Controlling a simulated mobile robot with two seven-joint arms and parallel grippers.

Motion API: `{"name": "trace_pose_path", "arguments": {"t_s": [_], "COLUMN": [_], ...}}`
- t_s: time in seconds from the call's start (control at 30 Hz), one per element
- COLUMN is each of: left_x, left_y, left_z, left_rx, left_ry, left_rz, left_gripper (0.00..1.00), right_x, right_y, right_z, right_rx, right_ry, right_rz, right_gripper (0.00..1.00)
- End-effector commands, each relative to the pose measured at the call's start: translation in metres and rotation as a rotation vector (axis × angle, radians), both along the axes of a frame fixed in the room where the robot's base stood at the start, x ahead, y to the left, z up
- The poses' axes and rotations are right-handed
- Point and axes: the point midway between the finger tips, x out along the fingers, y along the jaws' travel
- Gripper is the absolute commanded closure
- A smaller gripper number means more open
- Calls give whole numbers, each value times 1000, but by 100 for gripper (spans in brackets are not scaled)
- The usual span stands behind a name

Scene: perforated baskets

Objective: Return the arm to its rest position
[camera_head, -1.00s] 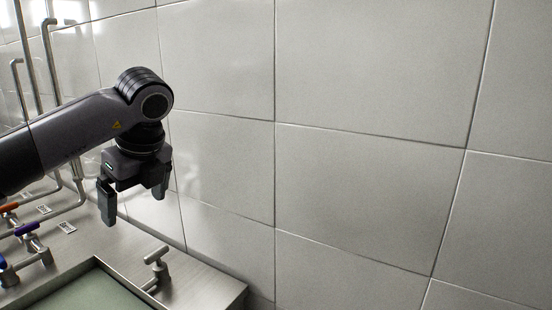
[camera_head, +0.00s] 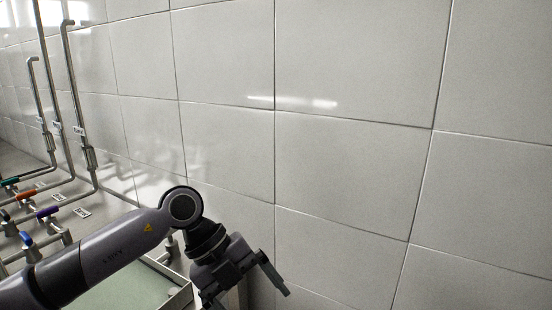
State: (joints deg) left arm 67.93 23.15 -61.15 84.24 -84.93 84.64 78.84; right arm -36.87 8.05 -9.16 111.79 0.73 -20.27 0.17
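My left arm comes in from the lower left, and its dark grey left gripper (camera_head: 249,291) hangs low, near the bottom edge of the picture. One finger shows clearly at its right side and the other is lower left, partly cut off by the frame. The fingers stand apart, with nothing visible between them. The gripper is in front of the tiled wall, just right of the sink's corner. My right gripper is not in view.
A steel sink (camera_head: 181,299) lies behind and below my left arm. Several taps with coloured handles, such as a purple handle (camera_head: 47,212), and upright pipes (camera_head: 73,95) stand at the left. The tiled wall (camera_head: 345,165) fills the right, with no objects before it.

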Motion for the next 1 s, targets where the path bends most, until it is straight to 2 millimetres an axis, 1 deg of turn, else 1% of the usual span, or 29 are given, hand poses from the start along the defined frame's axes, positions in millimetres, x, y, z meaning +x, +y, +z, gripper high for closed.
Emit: {"name": "trace_pose_path", "arguments": {"t_s": [0.03,0.1,0.2,0.33,0.4,0.47,0.57,0.63,0.67,0.77,0.87,0.9,0.97,1.0], "left_x": [-15,-31,-48,-58,-58,-55,-45,-36,-32,-20,-12,-10,-11,-14], "left_y": [-20,-42,-66,-83,-86,-83,-73,-61,-55,-30,-1,12,31,44], "left_z": [-7,-7,0,13,20,24,25,20,17,-2,-32,-48,-72,-90], "left_rx": [-123,-292,-529,-820,-963,-1073,-1233,-1321,-1353,-1429,-1454,-1448,-1427,-1402], "left_ry": [40,76,123,171,191,204,221,231,234,243,251,255,263,270], "left_rz": [-32,-56,-49,31,104,183,346,482,543,767,1007,1107,1253,1353], "left_gripper": [6,6,6,6,6,6,6,6,6,6,6,6,6,6], "right_x": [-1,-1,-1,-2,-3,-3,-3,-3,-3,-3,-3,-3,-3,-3], "right_y": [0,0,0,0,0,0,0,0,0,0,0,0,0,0], "right_z": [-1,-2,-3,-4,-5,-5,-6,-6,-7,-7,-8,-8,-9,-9], "right_rx": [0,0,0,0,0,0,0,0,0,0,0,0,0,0], "right_ry": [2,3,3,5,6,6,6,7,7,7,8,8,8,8], "right_rz": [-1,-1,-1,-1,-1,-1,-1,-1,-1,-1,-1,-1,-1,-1], "right_gripper": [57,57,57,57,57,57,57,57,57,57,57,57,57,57]}}
